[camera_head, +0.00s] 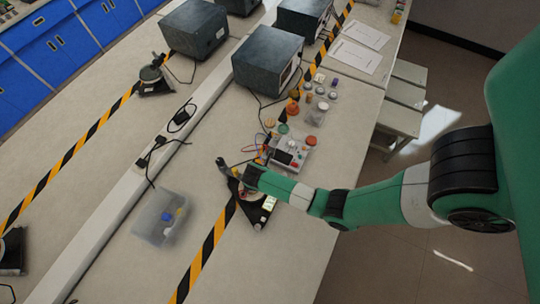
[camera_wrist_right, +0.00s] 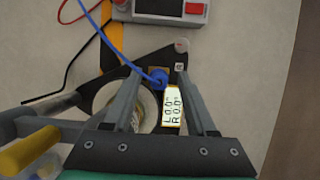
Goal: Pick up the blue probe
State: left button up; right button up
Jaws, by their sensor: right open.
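The blue probe (camera_wrist_right: 159,77) shows in the right wrist view as a small blue tip with a blue wire (camera_wrist_right: 105,40) curving away to the upper left. In the head view my right gripper (camera_head: 248,178) is over the stand (camera_head: 258,212), and the probe is too small to make out. My left gripper is not in view.
A grey meter box (camera_head: 290,153) with red parts lies just beyond the gripper. A clear bin (camera_head: 161,219) with coloured items is at the left. Dark box-shaped devices (camera_head: 267,65) stand farther back. The bench front is clear.

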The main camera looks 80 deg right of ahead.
jog(key=shift+d+f, duration=0.15)
jog(key=shift+f, duration=0.25)
grip_shut()
jog(key=shift+r, duration=0.1)
